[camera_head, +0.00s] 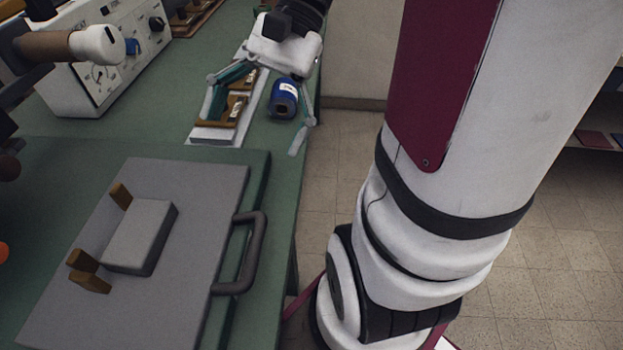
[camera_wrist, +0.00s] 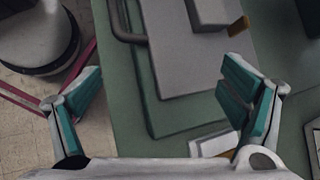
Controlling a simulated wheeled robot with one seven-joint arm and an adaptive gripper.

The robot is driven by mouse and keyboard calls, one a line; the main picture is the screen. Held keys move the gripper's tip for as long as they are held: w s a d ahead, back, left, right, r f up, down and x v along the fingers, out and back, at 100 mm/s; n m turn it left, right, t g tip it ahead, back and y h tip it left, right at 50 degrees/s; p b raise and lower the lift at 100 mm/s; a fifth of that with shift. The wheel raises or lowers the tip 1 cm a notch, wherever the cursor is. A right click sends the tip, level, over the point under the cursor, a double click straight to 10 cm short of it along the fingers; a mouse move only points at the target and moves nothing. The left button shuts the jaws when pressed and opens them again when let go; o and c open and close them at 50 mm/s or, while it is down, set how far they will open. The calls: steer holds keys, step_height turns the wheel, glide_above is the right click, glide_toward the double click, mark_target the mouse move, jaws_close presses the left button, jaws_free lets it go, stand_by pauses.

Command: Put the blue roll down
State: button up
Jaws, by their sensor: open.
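The blue roll (camera_head: 284,98) has a white label and a dark end. It rests on the green table (camera_head: 283,160) close to its right edge, just right of a pale board with wooden holders. My gripper (camera_head: 249,135) is open above this spot, its teal fingers spread wide. In the head view the roll appears between the fingers, nearer the right one, with a gap to it. In the wrist view my open fingers (camera_wrist: 160,75) hold nothing between them, and the roll is not visible there.
A grey plate (camera_head: 178,290) with a dark handle (camera_head: 246,262), a grey block (camera_head: 138,238) and wooden pieces lies in front. The pale board (camera_head: 212,134) carries wooden holders (camera_head: 236,108). A white machine with dials (camera_head: 100,75) stands at the back left. The table drops to tiled floor on the right.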

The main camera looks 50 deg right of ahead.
steer(key=s+a+n+t+h, duration=0.1)
steer(key=s+n+t+h, duration=0.1)
steer(key=s+n+h, duration=0.7)
steer(key=shift+s+a+n, duration=0.4)
steer(key=shift+s+n, duration=0.9)
steer(key=shift+s, duration=0.45)
steer(key=shift+s+f, duration=0.1)
steer(key=shift+f, duration=0.05)
